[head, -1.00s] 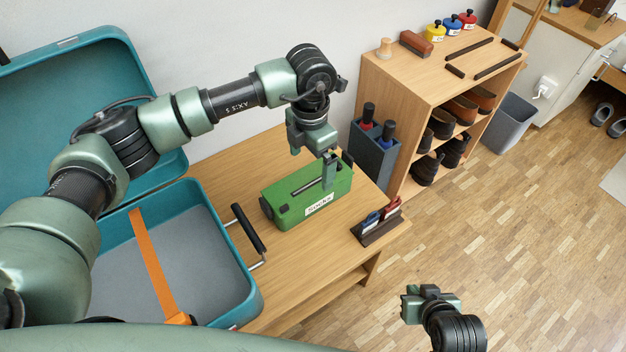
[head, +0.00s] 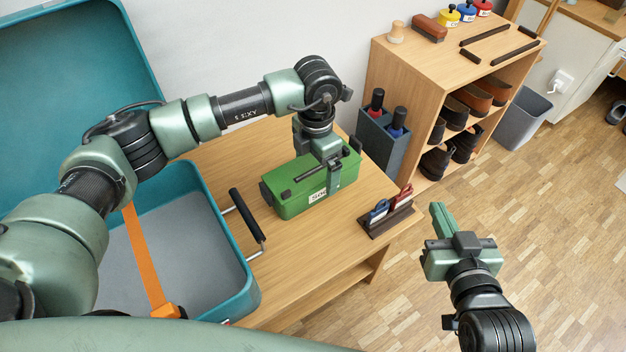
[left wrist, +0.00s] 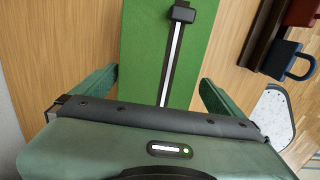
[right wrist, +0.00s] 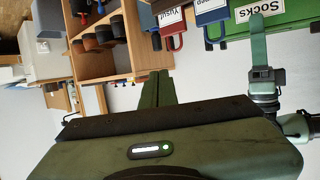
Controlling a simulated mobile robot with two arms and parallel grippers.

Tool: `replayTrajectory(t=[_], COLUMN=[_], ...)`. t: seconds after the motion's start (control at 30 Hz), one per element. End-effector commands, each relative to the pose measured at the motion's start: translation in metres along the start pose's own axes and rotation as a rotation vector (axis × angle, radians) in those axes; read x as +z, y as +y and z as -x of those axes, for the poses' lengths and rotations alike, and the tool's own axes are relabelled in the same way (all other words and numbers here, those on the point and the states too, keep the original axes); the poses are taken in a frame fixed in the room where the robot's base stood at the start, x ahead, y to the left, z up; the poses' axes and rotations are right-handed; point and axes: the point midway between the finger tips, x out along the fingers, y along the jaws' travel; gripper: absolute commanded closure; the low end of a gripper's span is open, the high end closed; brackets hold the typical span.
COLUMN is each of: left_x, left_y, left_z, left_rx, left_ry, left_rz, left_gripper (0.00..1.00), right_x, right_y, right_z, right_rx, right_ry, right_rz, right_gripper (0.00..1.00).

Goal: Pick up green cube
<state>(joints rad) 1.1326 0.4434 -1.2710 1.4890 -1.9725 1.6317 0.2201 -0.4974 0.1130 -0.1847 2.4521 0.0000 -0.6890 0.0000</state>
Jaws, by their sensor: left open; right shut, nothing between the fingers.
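The green cube is a long green box (head: 290,201) with a dark strap on top and a white "Socks" label on its front side. It lies on the wooden bench. My left gripper (head: 328,172) is over its right part, pointing down, with one finger in front of the labelled side; the far finger is mostly hidden. In the left wrist view, the open fingers (left wrist: 158,90) stand on either side of the green box (left wrist: 142,50), and the strap runs between them. I cannot tell whether they touch it. My right gripper (head: 443,216) is shut and empty, away from the bench.
A teal open suitcase (head: 243,290) with an orange strap (head: 145,260) is at the left, its handle (head: 247,214) toward the box. A dark tag holder (head: 390,222) stands at the bench's right edge. A shoe shelf (head: 400,65) and grey umbrella bin (head: 380,145) stand behind.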

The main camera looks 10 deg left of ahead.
Motion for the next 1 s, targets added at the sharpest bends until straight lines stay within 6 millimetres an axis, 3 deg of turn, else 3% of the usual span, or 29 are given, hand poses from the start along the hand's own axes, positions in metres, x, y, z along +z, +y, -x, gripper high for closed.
replayTrajectory(t=[0.33, 0.67, 0.77, 0.93, 1.0], left_x=[-0.003, -0.003, -0.003, -0.003, -0.003], left_y=[0.004, 0.004, 0.004, 0.004, 0.004], left_z=[-0.041, -0.045, -0.045, -0.045, -0.044], left_rx=[-0.001, -0.001, -0.001, -0.001, -0.001], left_ry=[0.001, 0.000, 0.000, 0.000, -0.002], left_rz=[0.001, 0.000, 0.000, 0.000, 0.000], left_gripper=[0.00, 0.00, 0.22, 0.70, 0.73], right_x=[-0.057, -0.067, -0.067, -0.067, -0.067], right_y=[-0.008, -0.009, -0.009, -0.009, -0.009], right_z=[0.000, 0.003, 0.003, 0.003, 0.003], right_rx=[-0.018, -0.020, -0.020, -0.020, -0.020], right_ry=[0.300, 0.346, 0.345, 0.345, 0.345], right_rz=[-0.003, -0.004, -0.004, -0.004, -0.004], right_gripper=[1.00, 1.00, 1.00, 1.00, 1.00])
